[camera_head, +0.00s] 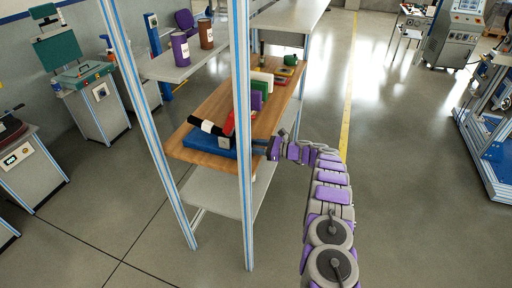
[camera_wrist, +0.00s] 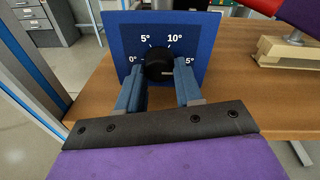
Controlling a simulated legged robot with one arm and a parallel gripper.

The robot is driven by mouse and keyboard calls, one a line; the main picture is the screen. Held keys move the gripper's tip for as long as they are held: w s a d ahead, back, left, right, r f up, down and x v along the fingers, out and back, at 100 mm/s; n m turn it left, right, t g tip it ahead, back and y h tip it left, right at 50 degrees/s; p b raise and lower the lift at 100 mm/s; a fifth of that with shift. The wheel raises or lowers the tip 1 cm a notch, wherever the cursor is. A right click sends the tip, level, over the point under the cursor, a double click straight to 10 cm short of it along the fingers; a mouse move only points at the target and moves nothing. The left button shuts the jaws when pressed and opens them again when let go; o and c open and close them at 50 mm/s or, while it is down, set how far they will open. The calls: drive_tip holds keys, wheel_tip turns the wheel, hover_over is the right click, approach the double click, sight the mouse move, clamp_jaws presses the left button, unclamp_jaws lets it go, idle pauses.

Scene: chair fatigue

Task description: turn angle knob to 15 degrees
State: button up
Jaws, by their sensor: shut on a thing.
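The angle knob (camera_wrist: 159,62) is black and round, on a dark panel of a blue box (camera_wrist: 205,30). White marks around it read 0° at left, 5° and 10° above, and a partly hidden label ending in 5° at right. My gripper (camera_wrist: 160,80) has its two blue fingers on either side of the knob, shut on it. I cannot make out the knob's pointer. In the head view the blue box (camera_head: 205,140) lies at the near end of a wooden board, and my gripper (camera_head: 262,146) reaches it from the right.
The wooden board (camera_head: 190,155) rests on a shelf frame with metal posts (camera_head: 243,190). Red, white, green and purple items stand behind the box. A red and purple item on a pale base (camera_wrist: 290,50) is to the right.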

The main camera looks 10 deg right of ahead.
drive_tip(key=shift+f, duration=0.2)
drive_tip(key=o, duration=0.9)
drive_tip(key=shift+w, duration=0.1)
drive_tip(key=shift+c, duration=0.2)
drive_tip(key=shift+o, duration=0.9)
drive_tip(key=shift+r, duration=0.1)
drive_tip(key=shift+d, duration=0.15)
drive_tip(key=p+v, duration=0.2)
drive_tip(key=v, duration=1.5)
drive_tip(key=shift+d, duration=0.15)
